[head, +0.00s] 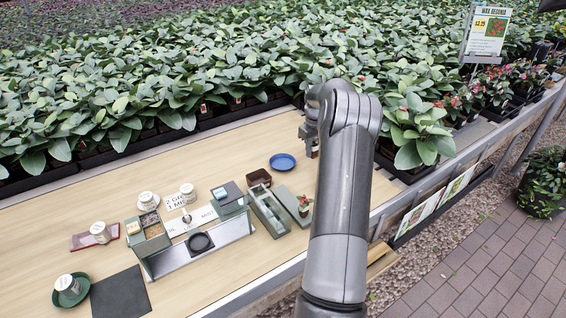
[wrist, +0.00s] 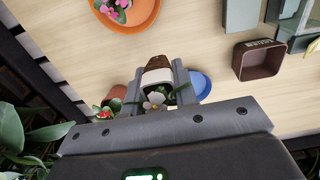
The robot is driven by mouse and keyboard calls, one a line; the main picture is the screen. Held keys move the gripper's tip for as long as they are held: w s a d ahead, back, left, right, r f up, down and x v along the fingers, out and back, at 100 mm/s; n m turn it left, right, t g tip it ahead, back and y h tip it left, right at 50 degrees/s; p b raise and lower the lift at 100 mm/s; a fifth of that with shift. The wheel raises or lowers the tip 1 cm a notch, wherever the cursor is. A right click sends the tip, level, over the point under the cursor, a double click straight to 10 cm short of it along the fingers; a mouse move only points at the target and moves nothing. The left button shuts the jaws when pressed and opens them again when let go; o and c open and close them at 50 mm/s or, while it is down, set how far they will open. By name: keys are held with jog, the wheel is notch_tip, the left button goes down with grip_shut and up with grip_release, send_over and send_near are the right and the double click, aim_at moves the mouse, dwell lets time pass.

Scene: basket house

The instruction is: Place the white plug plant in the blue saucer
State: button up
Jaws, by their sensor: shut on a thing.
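In the wrist view my gripper (wrist: 159,74) is shut on the white plug plant (wrist: 156,98), which has a white flower, green leaves and a brown-and-white plug between the fingers. The blue saucer (wrist: 201,86) shows just right of the right finger, partly hidden by it. In the head view the blue saucer (head: 282,162) lies empty on the wooden table, left of my gripper (head: 309,145). There my arm hides most of the gripper, and I cannot make out the plant in it.
In the wrist view an orange saucer (wrist: 148,22) holds a pink-flowered plant, and a brown square pot (wrist: 256,65) stands at right. A terracotta pot (wrist: 117,93) is at left. In the head view dense potted plants (head: 200,75) line the back; a green tray (head: 268,215) stands in front.

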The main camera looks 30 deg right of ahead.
jog(key=w+d, duration=0.2)
send_over(286, 168)
notch_tip(286, 168, down, 8)
jog(key=shift+r, duration=0.15)
jog(key=shift+f, duration=1.95)
jog(key=shift+f, duration=0.1)
jog(key=o, duration=0.6)
jog(key=shift+o, duration=0.2)
